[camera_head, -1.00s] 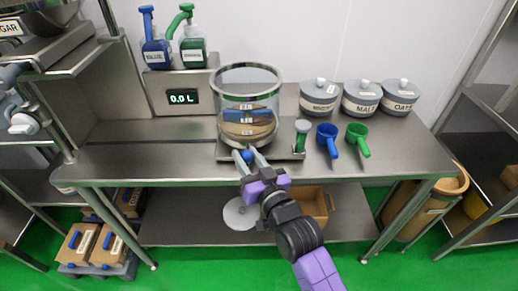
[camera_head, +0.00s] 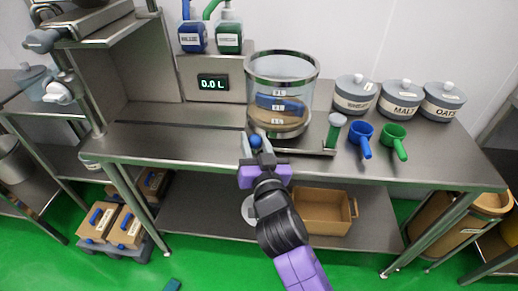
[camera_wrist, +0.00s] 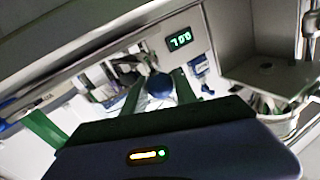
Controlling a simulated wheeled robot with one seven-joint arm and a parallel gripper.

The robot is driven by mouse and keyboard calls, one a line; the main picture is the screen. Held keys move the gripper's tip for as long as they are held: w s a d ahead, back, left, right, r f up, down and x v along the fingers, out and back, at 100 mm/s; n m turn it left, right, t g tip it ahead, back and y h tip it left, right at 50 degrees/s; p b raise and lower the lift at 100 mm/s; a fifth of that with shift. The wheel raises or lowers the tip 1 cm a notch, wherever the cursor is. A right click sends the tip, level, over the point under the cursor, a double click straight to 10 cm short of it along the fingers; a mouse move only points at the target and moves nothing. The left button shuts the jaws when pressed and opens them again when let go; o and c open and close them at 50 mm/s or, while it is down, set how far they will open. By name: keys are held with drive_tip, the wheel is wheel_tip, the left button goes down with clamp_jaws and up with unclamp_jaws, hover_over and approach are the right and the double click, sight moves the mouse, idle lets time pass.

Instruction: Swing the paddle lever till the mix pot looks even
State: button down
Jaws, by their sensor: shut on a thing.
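The mix pot (camera_head: 284,70) is a clear glass cylinder with metal rims on the steel table, with labelled level marks on its side. A brown layer lies at its bottom with a blue paddle (camera_head: 278,103) across it; whether the mix is even is too small to tell. My gripper (camera_head: 256,143) is at the table's front edge, just below and left of the pot, shut on a blue ball knob, the paddle lever's end (camera_head: 256,141). In the wrist view the blue knob (camera_wrist: 160,85) sits between the fingers. The lever's rod is mostly hidden.
A green-bodied shaker (camera_head: 335,130), blue scoop (camera_head: 362,137), green scoop (camera_head: 394,139) and several grey lidded jars (camera_head: 400,97) stand right of the pot. The table's left front is clear.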

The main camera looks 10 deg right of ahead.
drive_tip(key=shift+w+a+f+m+h+b, duration=0.1)
drive_tip(key=shift+w+a+m+h+b, duration=0.6)
drive_tip(key=shift+b, duration=1)
drive_tip(key=shift+w+a+f+m+h+b, duration=0.1)
drive_tip(key=shift+w+a+m+h+b, duration=0.25)
drive_tip(key=shift+h+b, duration=0.95)
drive_tip(key=m+b, duration=0.1)
drive_tip(key=b, duration=0.2)
drive_tip(key=shift+w+a+r+g+h, duration=0.1)
drive_tip(key=shift+w+a+g+h, duration=0.2)
drive_tip(key=shift+a+h, duration=0.1)
drive_tip(key=shift+w, duration=0.1)
drive_tip(key=c, duration=1)
unclamp_jaws()
drive_tip(key=shift+r, duration=0.1)
drive_tip(key=v, duration=0.7)
drive_tip(key=shift+s, duration=0.35)
drive_tip(key=shift+a, duration=0.2)
